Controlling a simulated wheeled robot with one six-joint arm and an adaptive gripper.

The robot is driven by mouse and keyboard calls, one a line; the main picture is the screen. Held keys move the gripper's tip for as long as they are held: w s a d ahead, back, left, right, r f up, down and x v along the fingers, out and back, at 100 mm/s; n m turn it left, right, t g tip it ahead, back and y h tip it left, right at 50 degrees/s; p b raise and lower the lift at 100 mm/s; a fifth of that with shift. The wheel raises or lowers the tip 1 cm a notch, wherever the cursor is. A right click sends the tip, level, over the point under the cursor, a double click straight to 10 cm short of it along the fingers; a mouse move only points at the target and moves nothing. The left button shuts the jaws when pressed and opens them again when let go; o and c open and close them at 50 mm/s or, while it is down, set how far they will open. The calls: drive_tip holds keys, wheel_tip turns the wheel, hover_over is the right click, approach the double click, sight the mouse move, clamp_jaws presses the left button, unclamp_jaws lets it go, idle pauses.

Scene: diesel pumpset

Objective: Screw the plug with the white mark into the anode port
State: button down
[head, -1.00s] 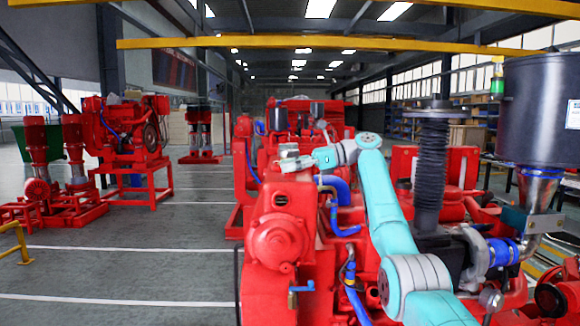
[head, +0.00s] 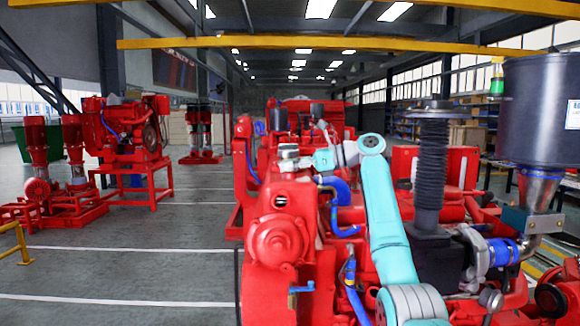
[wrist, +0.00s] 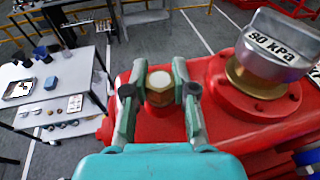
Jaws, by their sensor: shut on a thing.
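A brass hex plug (wrist: 159,87) with a pale whitish top sits between the two fingers of my gripper (wrist: 160,96) in the wrist view. The fingers are shut on its sides. The plug is upright at the top of the red housing (wrist: 217,124). The port under it is hidden, so I cannot tell how deep the plug is seated. In the head view my gripper (head: 290,160) is small, over the top of the red engine body (head: 290,200). The plug cannot be made out there.
A large metal cap marked "90 kPa" (wrist: 275,47) stands on a round red flange close to the right of my gripper. A grey-white cart (wrist: 65,85) with a tray (wrist: 19,90) and small parts stands at the left. Blue hoses (head: 345,225) run beside the engine.

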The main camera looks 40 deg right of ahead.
drive_tip(key=m+t+h, duration=0.2)
drive_tip(key=m+h, duration=0.1)
drive_tip(key=m+t+h, duration=0.1)
drive_tip(key=m+h, duration=0.1)
drive_tip(key=h, duration=0.1)
drive_tip(key=shift+a+f+m+t+h, duration=0.1)
drive_tip(key=shift+m+t+h, duration=0.3)
drive_tip(key=m+h, duration=0.3)
drive_tip(key=h, duration=0.1)
drive_tip(key=shift+t, duration=0.3)
drive_tip(key=shift+m+h, duration=0.4)
drive_tip(key=shift+h, duration=0.1)
drive_tip(key=c, duration=1.1)
unclamp_jaws()
drive_tip(key=shift+o, duration=0.2)
